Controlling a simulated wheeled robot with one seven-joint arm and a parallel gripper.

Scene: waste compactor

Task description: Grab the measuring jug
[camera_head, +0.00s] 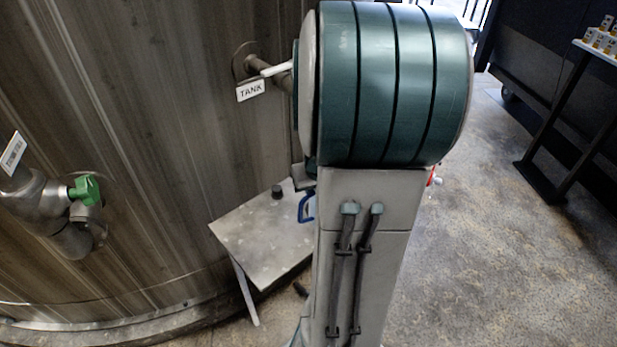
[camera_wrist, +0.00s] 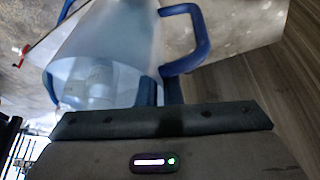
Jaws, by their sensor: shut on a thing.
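The measuring jug (camera_wrist: 110,40) is a clear, bluish plastic vessel with a blue rim and a looped blue handle. It fills the upper left of the wrist view, close against my gripper (camera_wrist: 165,118). My gripper is shut on the jug; the exact contact is hard to make out. In the head view only the jug's blue handle (camera_head: 306,208) shows, at the right side of the small table. My arm hides the rest of the jug and most of my gripper there.
The small grey table (camera_head: 255,240) bears a small black object (camera_head: 277,191). Behind it stands a large metal tank (camera_head: 130,130) with a pipe valve with a green handle (camera_head: 86,190). A dark-framed stand (camera_head: 560,150) is at the far right. Floor between is clear.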

